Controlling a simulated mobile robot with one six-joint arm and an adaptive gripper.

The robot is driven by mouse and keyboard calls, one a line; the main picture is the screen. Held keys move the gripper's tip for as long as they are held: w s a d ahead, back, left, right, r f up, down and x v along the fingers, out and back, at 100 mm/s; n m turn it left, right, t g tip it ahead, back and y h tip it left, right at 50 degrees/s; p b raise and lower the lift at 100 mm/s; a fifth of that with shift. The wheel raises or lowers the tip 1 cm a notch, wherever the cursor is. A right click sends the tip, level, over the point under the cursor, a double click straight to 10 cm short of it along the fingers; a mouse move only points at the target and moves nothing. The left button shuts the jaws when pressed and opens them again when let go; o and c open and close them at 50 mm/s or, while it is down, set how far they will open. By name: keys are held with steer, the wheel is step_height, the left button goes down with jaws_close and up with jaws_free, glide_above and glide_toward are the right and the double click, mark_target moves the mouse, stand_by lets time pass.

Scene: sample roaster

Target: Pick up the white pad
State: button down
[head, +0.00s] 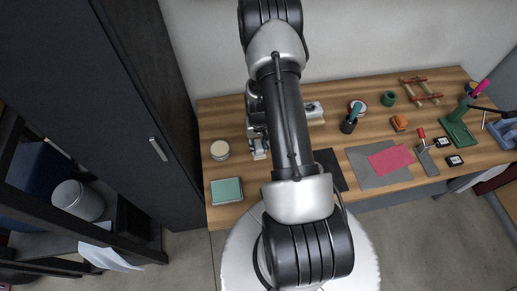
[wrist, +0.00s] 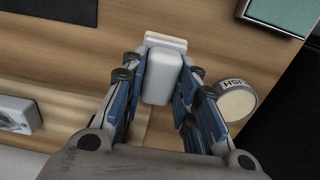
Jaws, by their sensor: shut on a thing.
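The white pad (wrist: 160,76) is a pale block with rounded edges and a flat, lighter strip at its far end. It sits between the blue-lined fingers of my gripper (wrist: 158,88) in the wrist view, with a finger against each side. In the head view my gripper (head: 258,143) is over the left part of the wooden table, and only a small pale bit of the pad shows at the fingertips. My arm hides the middle of the table. I cannot tell whether the pad touches the tabletop.
A round, pale-lidded tin (head: 220,150) stands close to my gripper; it also shows in the wrist view (wrist: 237,104). A green-topped box (head: 226,190) lies at the table's front left. A white device (head: 314,109) is behind my arm. Mats, cups and tools fill the right side.

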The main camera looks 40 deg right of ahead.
step_height(320, 180, up, 15)
steer(key=p, duration=0.2)
steer(key=shift+p, duration=0.4)
